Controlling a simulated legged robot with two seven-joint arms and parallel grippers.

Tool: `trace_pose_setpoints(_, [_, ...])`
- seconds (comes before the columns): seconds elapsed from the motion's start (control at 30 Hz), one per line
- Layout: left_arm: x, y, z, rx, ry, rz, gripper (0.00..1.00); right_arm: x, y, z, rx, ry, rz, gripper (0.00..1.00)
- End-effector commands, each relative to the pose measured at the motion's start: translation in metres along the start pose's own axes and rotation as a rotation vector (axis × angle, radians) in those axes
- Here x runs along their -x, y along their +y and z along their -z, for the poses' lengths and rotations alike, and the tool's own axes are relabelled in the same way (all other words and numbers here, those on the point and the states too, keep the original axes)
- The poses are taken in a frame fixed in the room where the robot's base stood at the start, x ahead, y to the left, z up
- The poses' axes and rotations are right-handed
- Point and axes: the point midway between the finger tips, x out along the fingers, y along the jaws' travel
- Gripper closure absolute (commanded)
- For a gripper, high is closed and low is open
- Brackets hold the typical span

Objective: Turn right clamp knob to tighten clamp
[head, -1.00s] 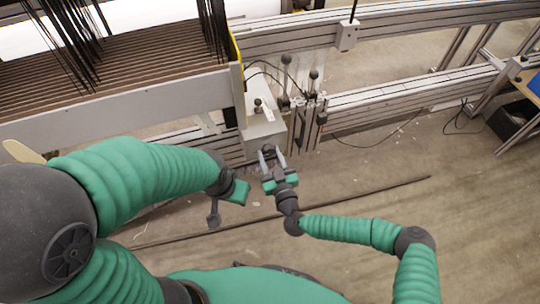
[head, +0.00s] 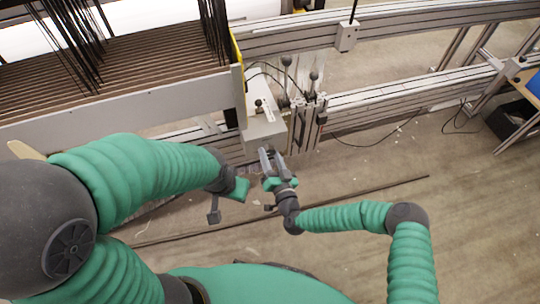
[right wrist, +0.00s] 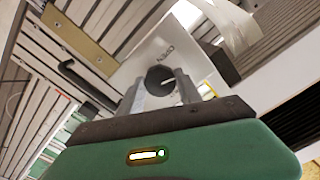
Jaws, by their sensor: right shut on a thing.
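The right clamp is a light grey box (head: 265,132) at the end of the loom beam. In the right wrist view its face (right wrist: 150,52) carries the lettering "OPEN". A dark round knob (right wrist: 160,80) on that face sits between the two fingers of my right gripper (right wrist: 162,88), which is shut on it. In the head view the right gripper (head: 272,156) reaches up to the box's front, and the knob is hidden there. My left gripper (head: 228,198) hangs left of and below the box, apart from it; its jaw opening is unclear.
Aluminium rails (head: 410,92) run to the right of the clamp. Upright levers with dark ball tops (head: 314,76) stand just behind it. A slatted loom bed (head: 130,75) with dark threads lies at left. A long dark bar (head: 350,196) lies on the floor.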

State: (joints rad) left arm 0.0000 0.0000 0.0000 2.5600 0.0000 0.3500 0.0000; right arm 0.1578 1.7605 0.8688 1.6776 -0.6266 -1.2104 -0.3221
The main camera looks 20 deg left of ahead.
Motion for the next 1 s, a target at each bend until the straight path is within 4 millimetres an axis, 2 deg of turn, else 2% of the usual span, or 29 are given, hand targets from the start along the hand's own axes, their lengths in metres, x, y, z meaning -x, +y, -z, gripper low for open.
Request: trace_pose_setpoints(1.0, [-0.031, 0.000, -0.007, 0.000, 0.000, 0.000, 0.64, 0.002, 0.005, -0.004, -0.952, -0.001, -0.010, 0.99])
